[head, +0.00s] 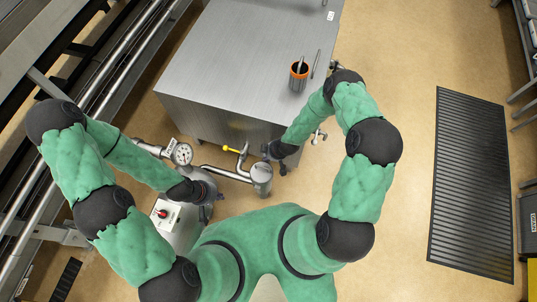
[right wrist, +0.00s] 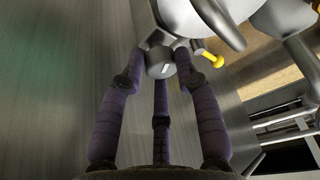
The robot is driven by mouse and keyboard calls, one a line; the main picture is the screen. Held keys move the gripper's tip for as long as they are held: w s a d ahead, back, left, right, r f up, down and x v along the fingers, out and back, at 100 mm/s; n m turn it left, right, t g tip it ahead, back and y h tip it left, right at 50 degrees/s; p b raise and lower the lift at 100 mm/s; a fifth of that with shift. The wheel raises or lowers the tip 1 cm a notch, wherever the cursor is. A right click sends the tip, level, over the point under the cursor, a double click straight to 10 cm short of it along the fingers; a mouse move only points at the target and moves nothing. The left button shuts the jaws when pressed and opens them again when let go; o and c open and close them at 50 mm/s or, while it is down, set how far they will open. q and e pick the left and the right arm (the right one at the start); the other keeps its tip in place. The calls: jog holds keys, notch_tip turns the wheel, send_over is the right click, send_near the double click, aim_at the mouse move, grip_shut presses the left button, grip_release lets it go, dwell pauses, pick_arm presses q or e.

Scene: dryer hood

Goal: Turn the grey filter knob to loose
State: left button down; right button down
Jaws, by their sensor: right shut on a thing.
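The grey filter knob (right wrist: 160,68), with a white mark on its face, shows in the right wrist view between the purple fingers of my right gripper (right wrist: 165,58). The fingers are shut on it. In the head view my right gripper (head: 279,163) is beside the upright metal filter body (head: 262,177), and the knob is hidden there. My left gripper (head: 208,190) hangs left of the filter, above a rounded metal vessel; its finger opening is too small to tell.
A yellow-handled valve (head: 231,149) is on the pipe beside the filter. A dial gauge (head: 182,154) and a white box with a red switch (head: 163,214) are at left. An orange-rimmed cup with tools (head: 298,76) stands on the metal cabinet (head: 240,45). Floor at right is open around a dark mat (head: 473,180).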

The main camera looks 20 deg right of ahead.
jog(key=shift+a, duration=0.1)
dwell(0.3)
jog(key=c, duration=0.9)
grip_release()
jog(key=shift+a, duration=0.1)
jog(key=shift+c, duration=0.2)
jog(key=shift+s+d+r, duration=0.1)
jog(key=shift+d+r, duration=0.2)
jog(key=shift+r, duration=0.3)
jog(key=v, duration=1)
jog(key=shift+s+r, duration=0.15)
jog(key=shift+r, duration=0.2)
